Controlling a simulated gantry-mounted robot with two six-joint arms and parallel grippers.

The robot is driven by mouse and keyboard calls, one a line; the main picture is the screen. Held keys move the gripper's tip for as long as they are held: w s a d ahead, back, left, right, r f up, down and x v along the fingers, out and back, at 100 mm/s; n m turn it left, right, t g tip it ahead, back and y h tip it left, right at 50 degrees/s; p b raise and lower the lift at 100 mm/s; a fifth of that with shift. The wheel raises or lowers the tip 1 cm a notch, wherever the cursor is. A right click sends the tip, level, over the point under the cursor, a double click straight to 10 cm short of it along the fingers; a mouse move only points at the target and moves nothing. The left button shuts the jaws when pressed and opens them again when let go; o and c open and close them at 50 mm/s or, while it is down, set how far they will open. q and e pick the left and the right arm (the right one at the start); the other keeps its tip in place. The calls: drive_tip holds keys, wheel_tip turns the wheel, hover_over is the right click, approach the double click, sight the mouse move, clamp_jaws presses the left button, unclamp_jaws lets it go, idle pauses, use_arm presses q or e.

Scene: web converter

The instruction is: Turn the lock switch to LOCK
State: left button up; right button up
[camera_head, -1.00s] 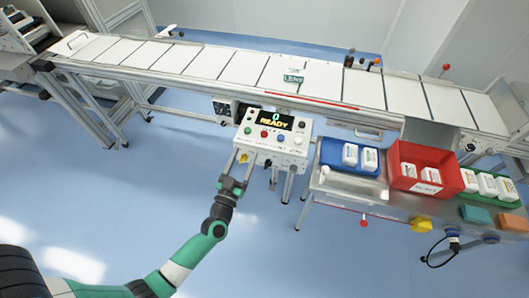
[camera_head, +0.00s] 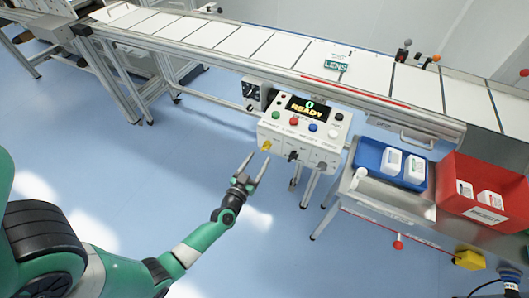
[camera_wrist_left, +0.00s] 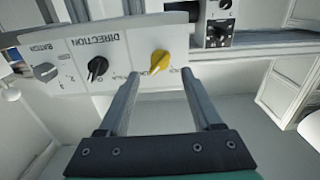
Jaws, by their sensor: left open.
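A grey-white control panel (camera_head: 290,136) with a READY display stands in front of the conveyor. The lock switch is the yellow knob (camera_head: 266,146) at its lower left. In the left wrist view the yellow knob (camera_wrist_left: 160,62) shows close up, tilted, beside upside-down lettering that I cannot read fully. My left gripper (camera_head: 254,162) is open and empty, just below the panel's lower left corner. In the left wrist view its two fingertips (camera_wrist_left: 159,74) lie either side of the knob's line, and I see no contact. My right gripper is out of view.
Black direction knob (camera_wrist_left: 97,68) and grey knob (camera_wrist_left: 46,72) sit beside the lock switch. The conveyor (camera_head: 270,45) runs behind the panel. A blue bin (camera_head: 366,160) and red bin (camera_head: 478,175) stand on the right. Open floor lies below the panel.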

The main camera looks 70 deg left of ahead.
sight(264, 150)
use_arm(q)
drive_tip(key=b+x, duration=0.1)
drive_tip(key=x, duration=0.4)
drive_tip(key=shift+w+a, duration=0.2)
drive_tip(key=shift+w, duration=0.05)
clamp_jaws()
